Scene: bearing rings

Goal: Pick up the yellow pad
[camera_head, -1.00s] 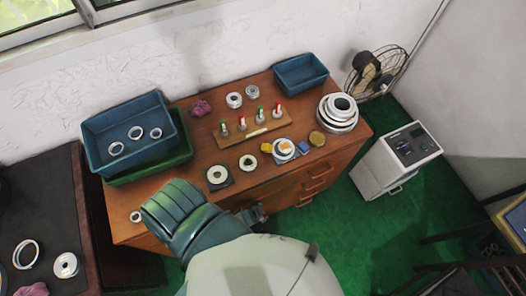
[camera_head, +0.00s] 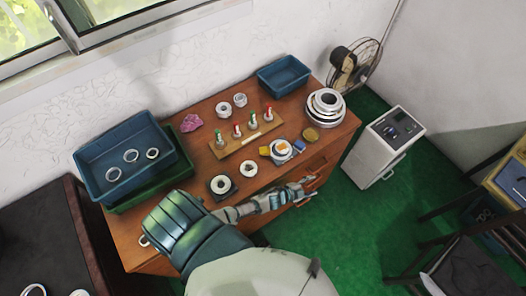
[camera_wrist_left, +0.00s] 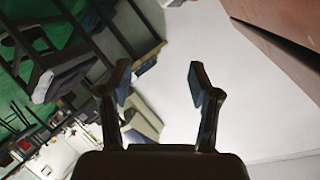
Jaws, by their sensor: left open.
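A small yellow pad (camera_head: 264,151) lies on the wooden workbench (camera_head: 222,166), just left of a metal ring stack. My right gripper is not in view.
A wooden rack (camera_head: 246,140) with red and green pegs stands behind. Blue bins (camera_head: 125,156) sit at the bench's left and back right. A white cabinet (camera_head: 383,146) stands on the floor to the right.

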